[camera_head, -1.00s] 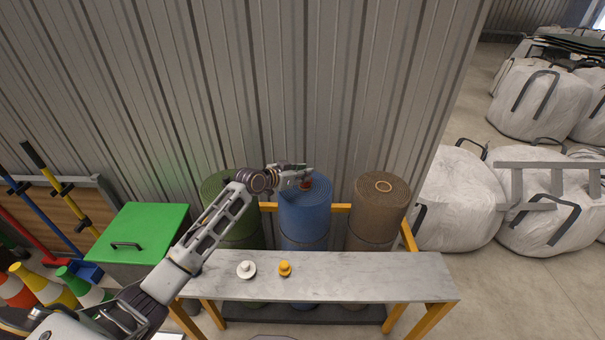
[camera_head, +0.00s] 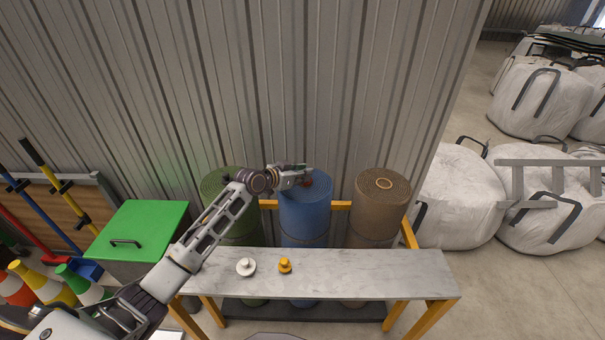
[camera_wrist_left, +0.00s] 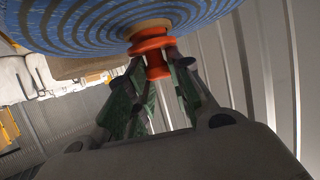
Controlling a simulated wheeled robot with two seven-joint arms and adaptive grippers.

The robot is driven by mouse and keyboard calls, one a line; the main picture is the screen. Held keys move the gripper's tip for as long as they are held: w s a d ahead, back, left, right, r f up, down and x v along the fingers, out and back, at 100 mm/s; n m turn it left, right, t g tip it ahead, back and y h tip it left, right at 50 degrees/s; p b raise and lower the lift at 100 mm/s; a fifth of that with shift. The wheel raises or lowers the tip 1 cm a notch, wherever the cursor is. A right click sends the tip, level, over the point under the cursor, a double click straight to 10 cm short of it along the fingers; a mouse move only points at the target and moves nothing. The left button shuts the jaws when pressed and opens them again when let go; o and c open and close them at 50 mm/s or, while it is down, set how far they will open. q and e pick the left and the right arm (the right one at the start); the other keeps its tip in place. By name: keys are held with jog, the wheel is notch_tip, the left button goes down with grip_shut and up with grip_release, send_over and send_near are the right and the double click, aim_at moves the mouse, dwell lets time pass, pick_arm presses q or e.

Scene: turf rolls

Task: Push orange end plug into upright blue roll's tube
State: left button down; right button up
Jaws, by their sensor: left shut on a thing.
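The blue roll (camera_head: 304,215) stands upright behind the table, between a green and a brown roll. My left gripper (camera_head: 303,177) is over its top. In the left wrist view, its fingers (camera_wrist_left: 160,75) are shut on the knob of the orange end plug (camera_wrist_left: 152,44). The plug's wide flange is at the mouth of the tan tube (camera_wrist_left: 148,27) in the blue roll (camera_wrist_left: 75,25). Part of the tube rim shows beyond the flange. How deep the plug sits is hidden. In the head view, the plug (camera_head: 307,181) is partly covered by the gripper. My right gripper is not in view.
A white plug (camera_head: 246,267) and a yellow-orange plug (camera_head: 285,265) lie on the grey tabletop (camera_head: 365,272). The green roll (camera_head: 217,186) and brown roll (camera_head: 381,215) flank the blue one. A corrugated wall (camera_head: 300,90) rises behind. White bags (camera_head: 460,200) stand at right.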

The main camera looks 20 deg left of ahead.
pick_arm(q)
jog(key=shift+f, duration=0.5)
jog(key=c, duration=1.2)
grip_release()
jog(key=shift+s, duration=0.1)
jog(key=shift+v, duration=5.9)
jog(key=shift+a, duration=0.1)
